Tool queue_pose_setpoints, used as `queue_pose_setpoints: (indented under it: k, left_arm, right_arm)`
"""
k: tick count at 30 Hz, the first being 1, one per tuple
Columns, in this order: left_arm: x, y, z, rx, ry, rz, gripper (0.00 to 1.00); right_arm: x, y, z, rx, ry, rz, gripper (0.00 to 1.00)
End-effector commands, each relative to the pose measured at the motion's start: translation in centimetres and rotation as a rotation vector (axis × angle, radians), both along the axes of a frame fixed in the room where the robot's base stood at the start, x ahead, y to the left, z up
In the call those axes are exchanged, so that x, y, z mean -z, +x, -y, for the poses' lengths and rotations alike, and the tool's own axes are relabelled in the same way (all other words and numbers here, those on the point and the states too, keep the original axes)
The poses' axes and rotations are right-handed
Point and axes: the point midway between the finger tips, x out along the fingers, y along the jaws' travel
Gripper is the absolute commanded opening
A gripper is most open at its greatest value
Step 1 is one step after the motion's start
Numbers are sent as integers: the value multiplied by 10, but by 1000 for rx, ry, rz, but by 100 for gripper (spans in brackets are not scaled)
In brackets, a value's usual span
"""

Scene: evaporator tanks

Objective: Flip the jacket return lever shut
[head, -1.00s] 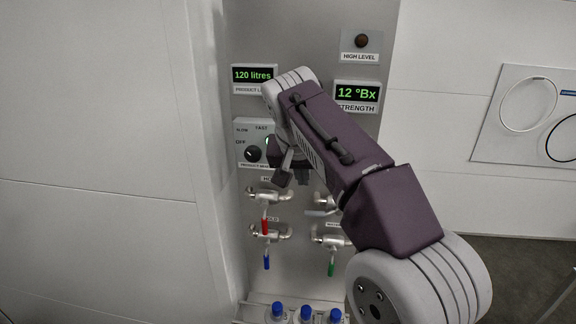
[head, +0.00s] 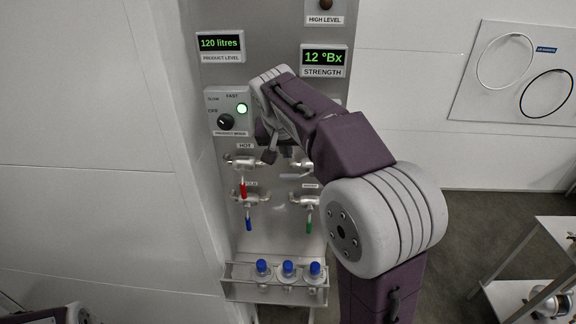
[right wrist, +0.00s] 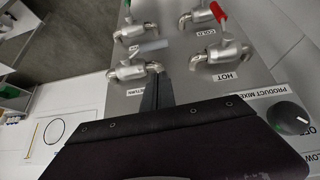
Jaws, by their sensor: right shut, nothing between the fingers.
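The jacket return valve (right wrist: 133,70) is a silver fitting on the panel, with its RETURN label (right wrist: 137,91) partly covered by my gripper in the right wrist view. The lever also shows in the head view (head: 294,176), pointing left, while my arm hides part of the valve. My right gripper (right wrist: 159,76) is shut and empty. Its fingertips are close to the pipe end of the return valve; I cannot tell whether they touch. It also shows in the head view (head: 269,156). My left gripper is out of view.
Beside it are the hot valve (head: 241,162) with a red handle, a cold valve (head: 243,198) with a blue handle and a green-handled valve (head: 308,201). A mixer knob (head: 225,121) is above. A rack (head: 240,290) holds blue-capped bottles below.

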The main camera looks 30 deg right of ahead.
Motion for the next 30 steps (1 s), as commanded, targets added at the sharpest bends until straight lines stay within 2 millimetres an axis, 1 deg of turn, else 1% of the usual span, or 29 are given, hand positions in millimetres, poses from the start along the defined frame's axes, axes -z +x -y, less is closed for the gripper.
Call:
queue_pose_setpoints:
  k: [2, 6, 9, 13, 24, 30]
  left_arm:
    - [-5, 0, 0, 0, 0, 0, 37]
    - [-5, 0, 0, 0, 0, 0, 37]
    - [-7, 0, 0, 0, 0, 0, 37]
    - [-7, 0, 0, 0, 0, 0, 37]
    - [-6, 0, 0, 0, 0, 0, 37]
    - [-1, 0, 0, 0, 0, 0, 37]
  right_arm:
    - [13, 6, 6, 3, 1, -5, 0]
    - [35, 2, 3, 0, 0, -3, 0]
    - [45, 0, 3, 0, 0, -2, 0]
    - [51, -1, 2, 0, 1, -1, 0]
    - [52, -1, 2, -1, -4, -2, 0]
    - [57, 1, -1, -3, -46, -30, 0]
